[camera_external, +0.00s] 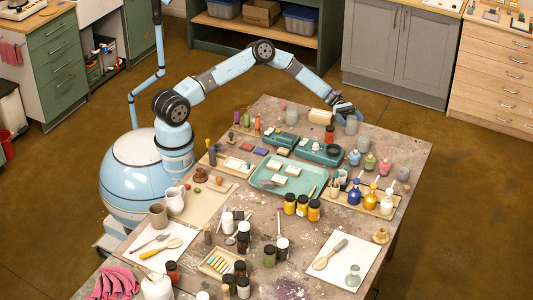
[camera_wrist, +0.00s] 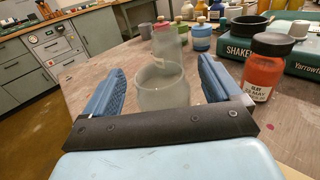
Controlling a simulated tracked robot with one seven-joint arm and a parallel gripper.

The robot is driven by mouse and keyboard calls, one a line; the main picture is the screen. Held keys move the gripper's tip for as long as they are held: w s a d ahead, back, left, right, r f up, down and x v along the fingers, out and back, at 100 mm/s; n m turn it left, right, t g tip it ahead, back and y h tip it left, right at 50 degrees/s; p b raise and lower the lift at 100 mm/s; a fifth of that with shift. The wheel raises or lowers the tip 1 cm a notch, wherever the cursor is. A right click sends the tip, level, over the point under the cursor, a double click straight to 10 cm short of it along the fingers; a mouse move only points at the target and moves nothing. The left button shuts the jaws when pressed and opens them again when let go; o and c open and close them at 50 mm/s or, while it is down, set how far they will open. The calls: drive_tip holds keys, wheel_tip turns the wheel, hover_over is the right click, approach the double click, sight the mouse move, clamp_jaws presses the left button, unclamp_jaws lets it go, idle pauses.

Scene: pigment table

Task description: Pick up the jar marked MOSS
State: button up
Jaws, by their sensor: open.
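My gripper (camera_external: 346,110) is at the far right part of the table, low over its surface. In the wrist view its two blue fingers (camera_wrist: 162,68) are apart, with a clear glass jar (camera_wrist: 162,92) showing between them; I cannot tell whether they touch it. A taller frosted glass vessel (camera_wrist: 168,45) stands just behind that jar. I cannot read the word MOSS on any jar. A green stoppered jar (camera_wrist: 200,40) stands farther back in the wrist view; a green jar (camera_external: 370,161) also shows in the external view, between a blue and a pink one.
An orange, black-lidded jar (camera_wrist: 268,68) stands close to the right of my gripper. A teal box marked SHAKER (camera_wrist: 240,48) is behind it. The table (camera_external: 335,215) is crowded with a green tray (camera_external: 262,184), bottles and brushes.

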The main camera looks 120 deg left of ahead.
drive_tip(key=shift+x, duration=1.05)
drive_tip(key=c, duration=1.1)
